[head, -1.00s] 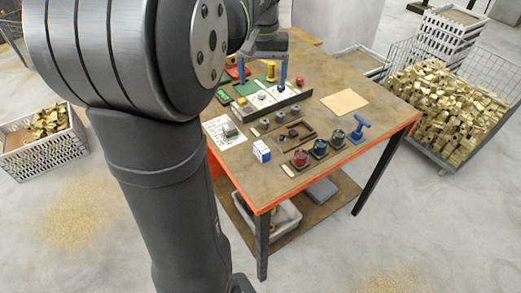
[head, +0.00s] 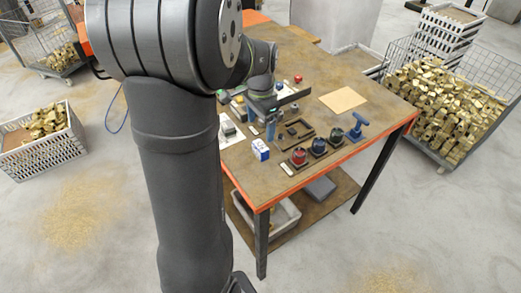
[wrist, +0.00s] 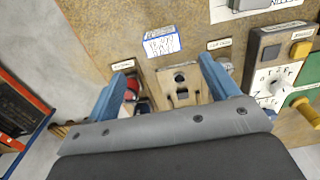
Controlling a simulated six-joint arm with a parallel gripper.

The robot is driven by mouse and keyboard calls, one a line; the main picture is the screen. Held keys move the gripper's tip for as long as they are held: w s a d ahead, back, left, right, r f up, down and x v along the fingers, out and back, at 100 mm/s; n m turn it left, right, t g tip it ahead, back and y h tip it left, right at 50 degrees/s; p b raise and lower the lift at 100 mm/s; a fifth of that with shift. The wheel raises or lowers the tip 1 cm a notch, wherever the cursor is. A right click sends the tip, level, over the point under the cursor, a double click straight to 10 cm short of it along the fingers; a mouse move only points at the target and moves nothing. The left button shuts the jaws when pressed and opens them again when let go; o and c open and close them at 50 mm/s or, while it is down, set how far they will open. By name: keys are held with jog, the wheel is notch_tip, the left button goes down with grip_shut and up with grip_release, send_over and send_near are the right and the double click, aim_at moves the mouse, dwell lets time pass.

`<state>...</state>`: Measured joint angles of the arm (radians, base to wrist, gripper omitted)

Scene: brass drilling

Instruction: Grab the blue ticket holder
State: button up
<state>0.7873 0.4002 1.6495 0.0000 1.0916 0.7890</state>
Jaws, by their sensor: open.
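My gripper (wrist: 165,60) is open and empty, with its blue fingers spread over the table; in the head view its wrist hides part of the table. A round blue piece on a dark base (head: 319,146) stands between a red one (head: 299,156) and a green one (head: 337,136). Farther right is a blue T-shaped piece (head: 360,128). I cannot tell which blue piece is the ticket holder. My gripper is left of both. In the wrist view a tan slotted piece (wrist: 181,92) lies between the fingers, and a red part (wrist: 132,86) shows by the left finger.
A blue-and-white box (head: 260,149) stands near the front edge, also in the wrist view (wrist: 162,41). A dark frame (head: 297,133) lies behind the row. A panel with a dial (wrist: 275,75) is at right in the wrist view. A tan sheet (head: 343,99) lies at the back right.

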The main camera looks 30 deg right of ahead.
aim_at(263, 144)
notch_tip(263, 144, down, 5)
jog(key=shift+f, duration=0.1)
jog(key=shift+w+d+f, duration=0.1)
jog(key=shift+d+f, duration=0.1)
jog(key=shift+f, duration=0.7)
jog(key=shift+d+f, duration=0.15)
jog(key=shift+f, duration=0.7)
jog(key=shift+w+d+f, duration=0.1)
jog(key=shift+d+f, duration=0.1)
jog(key=shift+f, duration=0.7)
jog(key=c, duration=1)
jog(key=shift+c, duration=0.4)
jog(key=shift+r, duration=0.1)
